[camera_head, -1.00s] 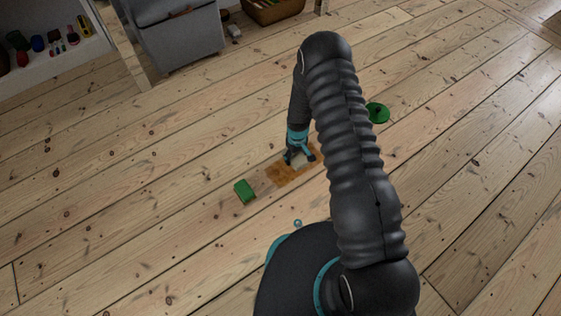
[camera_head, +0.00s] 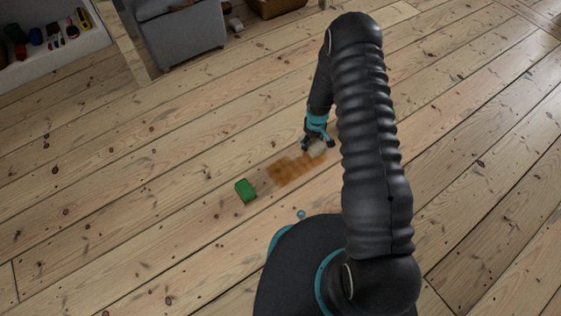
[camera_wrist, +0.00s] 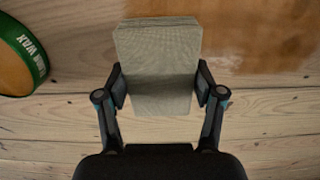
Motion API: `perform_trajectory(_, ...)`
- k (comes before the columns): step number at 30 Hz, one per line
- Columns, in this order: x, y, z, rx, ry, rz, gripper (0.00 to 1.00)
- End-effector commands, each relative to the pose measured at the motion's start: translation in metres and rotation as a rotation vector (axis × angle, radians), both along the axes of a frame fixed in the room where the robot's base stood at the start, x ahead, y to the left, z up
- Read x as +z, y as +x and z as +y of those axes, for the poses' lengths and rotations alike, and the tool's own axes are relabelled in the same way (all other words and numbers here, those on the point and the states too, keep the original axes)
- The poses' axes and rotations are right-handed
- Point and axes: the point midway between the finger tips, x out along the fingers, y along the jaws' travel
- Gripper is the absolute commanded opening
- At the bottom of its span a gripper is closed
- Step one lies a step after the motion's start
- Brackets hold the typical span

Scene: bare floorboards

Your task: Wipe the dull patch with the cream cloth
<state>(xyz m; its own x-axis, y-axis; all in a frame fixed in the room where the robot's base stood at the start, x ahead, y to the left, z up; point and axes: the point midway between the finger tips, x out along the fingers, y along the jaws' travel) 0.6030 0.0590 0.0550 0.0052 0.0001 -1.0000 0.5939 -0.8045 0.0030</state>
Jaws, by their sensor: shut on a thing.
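My gripper (camera_head: 318,141) is shut on the cream cloth (camera_head: 317,148), at the upper right end of the brown patch (camera_head: 290,168) on the floorboards. In the wrist view the cloth (camera_wrist: 158,60) is a folded, greyish-cream pad between the two fingers of my gripper (camera_wrist: 160,90). The patch (camera_wrist: 265,40) shows there at the upper right, with an uneven edge beside the cloth. I cannot tell whether the cloth touches the floor.
A round green-rimmed tin lettered "wax" (camera_wrist: 20,60) lies left in the wrist view. A grey bin (camera_head: 180,35), a basket (camera_head: 277,7) and a shelf (camera_head: 55,50) stand at the back.

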Motion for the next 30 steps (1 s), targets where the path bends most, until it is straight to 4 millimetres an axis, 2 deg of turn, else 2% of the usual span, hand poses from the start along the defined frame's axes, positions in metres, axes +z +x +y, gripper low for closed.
perform_trajectory(16, 0.049, -0.002, -0.001, -0.003, 0.0, 0.004, 0.4)
perform_trajectory(30, 0.056, -0.002, -0.001, -0.001, -0.001, 0.004, 0.4)
